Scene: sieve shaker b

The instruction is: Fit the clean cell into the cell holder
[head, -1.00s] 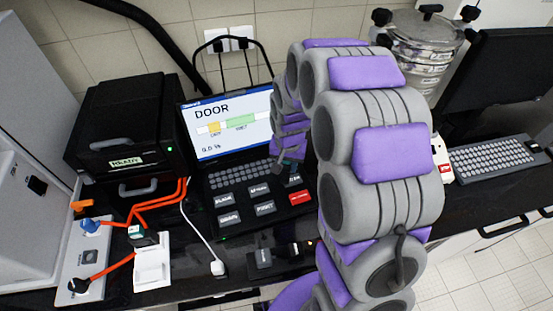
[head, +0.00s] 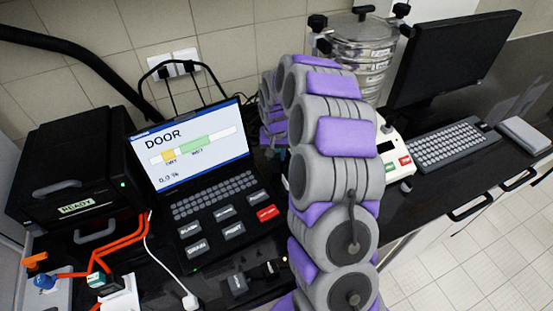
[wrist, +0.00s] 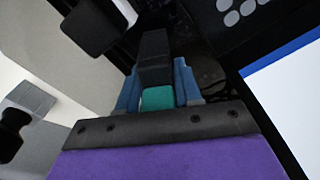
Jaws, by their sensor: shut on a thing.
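My gripper (wrist: 157,82) shows in the wrist view with its two blue fingers shut on a dark block with a teal end (wrist: 158,98), which looks like the clean cell. The far end of the block is dark and hard to tell from the background. In the head view my gripper is mostly hidden behind my own purple and grey arm, right of the screen device. I cannot clearly pick out the cell holder. A small dark block (head: 236,285) lies on the bench in front of the keypad, but I cannot tell what it is.
A laptop-like device (head: 192,145) shows "DOOR". A black box (head: 78,165) labelled "READY" stands left, with orange cables (head: 125,245) beside it. A sieve stack (head: 360,55), a monitor (head: 455,65) and a keyboard (head: 440,152) are right. A white cable lies in front.

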